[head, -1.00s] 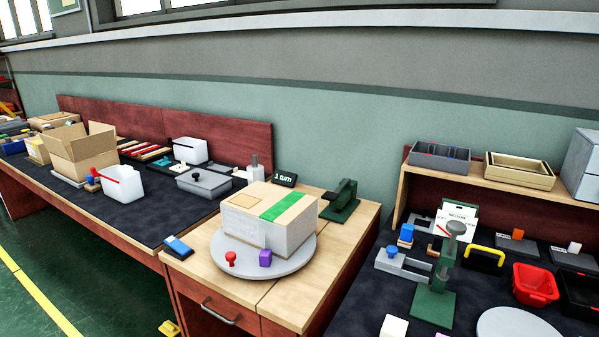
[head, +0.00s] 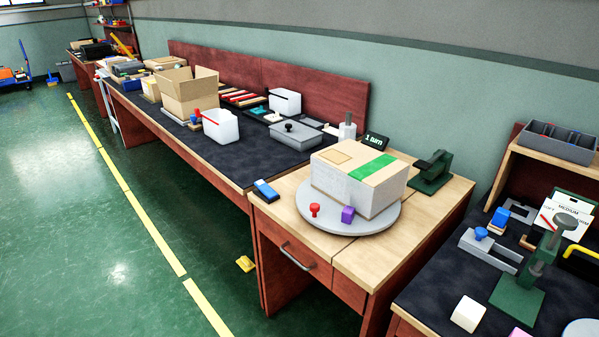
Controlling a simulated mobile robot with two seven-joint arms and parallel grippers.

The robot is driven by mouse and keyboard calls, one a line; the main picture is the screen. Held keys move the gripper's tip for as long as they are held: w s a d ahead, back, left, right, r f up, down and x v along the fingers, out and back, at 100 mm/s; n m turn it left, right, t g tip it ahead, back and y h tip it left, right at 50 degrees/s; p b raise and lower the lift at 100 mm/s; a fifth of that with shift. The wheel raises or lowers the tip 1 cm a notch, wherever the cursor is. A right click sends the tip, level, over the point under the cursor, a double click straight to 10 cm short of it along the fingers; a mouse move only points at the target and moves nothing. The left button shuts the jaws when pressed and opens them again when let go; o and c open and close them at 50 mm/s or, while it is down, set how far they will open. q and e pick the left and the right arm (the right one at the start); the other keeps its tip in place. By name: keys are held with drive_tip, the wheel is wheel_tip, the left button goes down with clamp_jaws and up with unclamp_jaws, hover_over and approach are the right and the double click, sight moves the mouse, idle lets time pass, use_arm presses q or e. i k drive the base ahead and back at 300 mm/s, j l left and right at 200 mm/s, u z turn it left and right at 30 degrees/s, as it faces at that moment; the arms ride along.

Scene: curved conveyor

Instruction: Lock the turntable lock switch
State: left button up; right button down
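The round grey turntable (head: 335,226) lies on the wooden-topped table. A cardboard box (head: 352,187) with a green strip sits on it. A red knob (head: 314,210) and a purple block (head: 348,215) stand on the turntable's front rim. A blue and grey switch-like piece (head: 265,190) is on the table's left corner, beside the turntable and apart from it. It looks like the lock switch, but its label and setting are too small to tell. A small dark display reading "1 turn" (head: 375,141) stands behind the box. Neither of my grippers is in view.
A green press-like device (head: 432,172) stands behind the turntable. A long dark bench (head: 215,155) with boxes and tubs runs to the left. Another dark bench (head: 440,285) with a green stand is at the right. Green floor (head: 90,240) is open at the front left.

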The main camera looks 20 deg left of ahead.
sight(264, 188)
drive_tip(key=i+j+z, duration=0.1)
drive_tip(key=j, duration=0.3)
drive_tip(key=i+j+z, duration=0.15)
drive_tip(key=j, duration=0.25)
drive_tip(key=i+j+z, duration=0.1)
drive_tip(key=j, duration=0.3)
drive_tip(key=i+j+z, duration=0.15)
drive_tip(key=j, duration=0.3)
drive_tip(key=i+j+z, duration=0.1)
drive_tip(key=j, duration=0.35)
